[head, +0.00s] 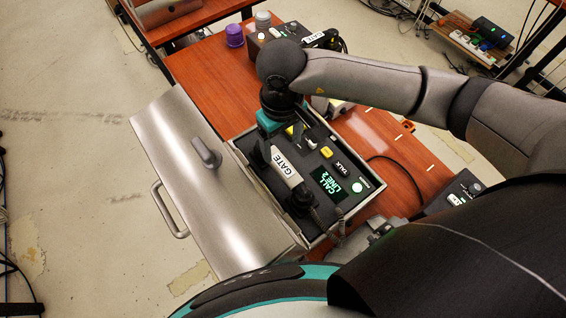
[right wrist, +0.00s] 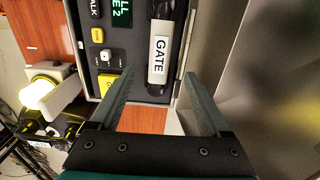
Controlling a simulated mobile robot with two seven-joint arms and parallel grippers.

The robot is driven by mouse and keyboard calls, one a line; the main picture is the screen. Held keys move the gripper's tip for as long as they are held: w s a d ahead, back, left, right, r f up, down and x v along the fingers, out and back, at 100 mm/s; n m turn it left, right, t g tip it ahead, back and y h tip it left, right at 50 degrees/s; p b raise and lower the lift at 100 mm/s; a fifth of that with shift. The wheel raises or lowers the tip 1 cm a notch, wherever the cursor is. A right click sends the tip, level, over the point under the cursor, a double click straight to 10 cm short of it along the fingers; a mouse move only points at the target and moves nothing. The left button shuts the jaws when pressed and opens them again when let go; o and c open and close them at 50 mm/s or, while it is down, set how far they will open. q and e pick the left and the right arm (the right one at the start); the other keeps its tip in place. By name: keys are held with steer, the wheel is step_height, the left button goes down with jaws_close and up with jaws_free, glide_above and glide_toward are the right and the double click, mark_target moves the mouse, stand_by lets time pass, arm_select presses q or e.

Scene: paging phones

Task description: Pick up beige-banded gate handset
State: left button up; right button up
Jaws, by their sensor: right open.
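The gate handset (head: 285,168), dark with a pale beige band marked GATE, lies in its cradle in an open metal-sided phone box (head: 357,206). It also shows in the right wrist view (right wrist: 159,62), upper middle. My right gripper (head: 263,150) is over the handset's far end, pointing down. In the right wrist view its open fingers (right wrist: 159,76) appear on either side of the handset's lower end, with nothing gripped. I cannot tell whether the tips reach down beside it. The arm hides part of the box's far side. My left gripper is not in view.
The box's metal lid (head: 195,165) lies open to the left. The panel has a lit CALL LINE 2 display (head: 328,184) and buttons. A second GATE-labelled phone (head: 312,40) and a purple knob-like object (head: 234,36) stand at the back of the reddish table (head: 200,70).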

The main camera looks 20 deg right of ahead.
mark_target(282, 171)
step_height(282, 171, down, 14)
steer(key=shift+r, duration=0.2)
stand_by(0.4)
jaws_close()
stand_by(0.6)
